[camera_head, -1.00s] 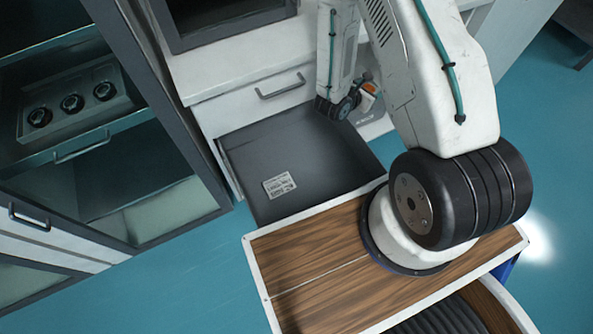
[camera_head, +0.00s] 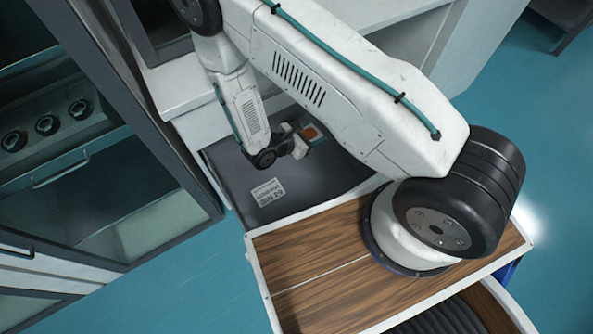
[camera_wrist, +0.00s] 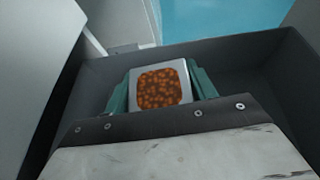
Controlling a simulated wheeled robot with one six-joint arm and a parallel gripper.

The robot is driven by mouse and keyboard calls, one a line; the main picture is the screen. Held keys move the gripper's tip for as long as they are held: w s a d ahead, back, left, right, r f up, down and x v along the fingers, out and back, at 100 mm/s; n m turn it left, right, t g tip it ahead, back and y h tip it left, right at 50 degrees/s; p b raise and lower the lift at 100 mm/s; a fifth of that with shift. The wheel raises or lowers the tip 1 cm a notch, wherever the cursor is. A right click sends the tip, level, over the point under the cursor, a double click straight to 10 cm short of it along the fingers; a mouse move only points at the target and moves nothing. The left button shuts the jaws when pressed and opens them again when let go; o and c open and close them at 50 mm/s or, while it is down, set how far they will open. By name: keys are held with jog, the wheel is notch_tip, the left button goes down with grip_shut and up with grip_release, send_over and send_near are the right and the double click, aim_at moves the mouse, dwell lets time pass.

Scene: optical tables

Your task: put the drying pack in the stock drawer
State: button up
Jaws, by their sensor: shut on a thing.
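The drying pack (camera_wrist: 160,86), a white-edged packet with an orange beaded window, is between the teal fingers of my gripper (camera_wrist: 160,90) in the wrist view. In the head view the pack (camera_head: 311,132) shows as a small orange patch at my gripper (camera_head: 306,137). The gripper is shut on the pack. The stock drawer (camera_head: 300,196) is pulled open, dark grey inside, and the gripper and pack are over it. The drawer wall (camera_wrist: 245,62) rises behind the pack in the wrist view. Whether the pack touches the drawer floor cannot be told.
A white printed label (camera_head: 267,192) lies on the drawer floor. A glass-fronted cabinet (camera_head: 95,165) with a tray of round dark parts (camera_head: 47,125) stands at the left. My wood-topped base is close to the drawer's near edge.

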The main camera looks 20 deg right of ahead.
jog(key=shift+s+a+f+m+g, duration=0.2)
jog(key=shift+s+f, duration=0.1)
jog(key=shift+s, duration=0.2)
jog(key=shift+s+a+f+m+g, duration=0.2)
jog(key=shift+s+f, duration=0.1)
jog(key=shift+s, duration=0.15)
send_over(311, 163)
notch_tip(311, 163, down, 5)
jog(key=shift+w+f, duration=0.1)
jog(key=shift+f, duration=2.2)
jog(key=shift+f, duration=0.15)
jog(key=o, duration=1.1)
jog(key=shift+o, duration=0.2)
